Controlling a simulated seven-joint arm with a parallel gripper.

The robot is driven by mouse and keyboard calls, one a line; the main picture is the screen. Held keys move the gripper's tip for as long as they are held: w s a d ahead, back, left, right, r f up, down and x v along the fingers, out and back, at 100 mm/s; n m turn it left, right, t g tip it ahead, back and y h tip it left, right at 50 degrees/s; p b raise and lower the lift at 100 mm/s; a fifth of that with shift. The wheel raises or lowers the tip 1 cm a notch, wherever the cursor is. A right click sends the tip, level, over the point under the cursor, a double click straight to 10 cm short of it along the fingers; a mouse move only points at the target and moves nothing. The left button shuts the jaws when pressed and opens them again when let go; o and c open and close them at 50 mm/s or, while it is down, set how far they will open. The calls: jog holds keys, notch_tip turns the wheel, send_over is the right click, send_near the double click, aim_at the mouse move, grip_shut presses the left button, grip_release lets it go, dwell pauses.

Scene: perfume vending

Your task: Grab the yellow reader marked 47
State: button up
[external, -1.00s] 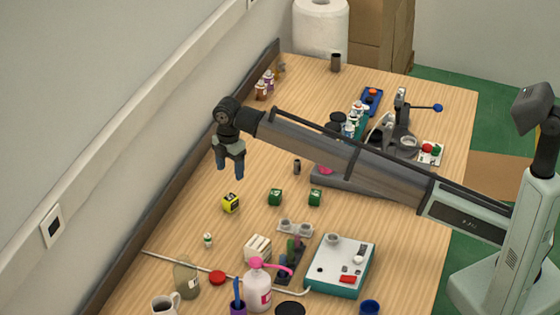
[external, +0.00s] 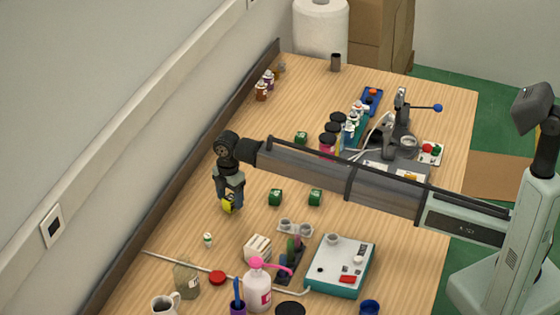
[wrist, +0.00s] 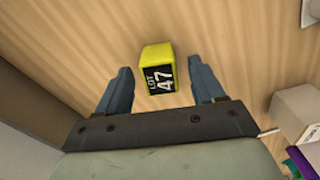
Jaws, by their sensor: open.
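The yellow reader (wrist: 157,57) is a small block with a black face reading "LOT 47" in the wrist view. It lies between and slightly beyond the two blue fingertips of my gripper (wrist: 160,80), with a gap showing on each side. In the external view the yellow reader (external: 227,206) is partly hidden by my gripper (external: 229,203), which points down right over it. My gripper is open and holds nothing.
The wall ledge (external: 190,170) runs close on the left. A cream box (external: 257,248) and a pink-topped pump bottle (external: 258,288) stand nearer the camera.

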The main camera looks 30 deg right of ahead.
jog(key=shift+f, duration=0.5)
jog(key=c, duration=1.1)
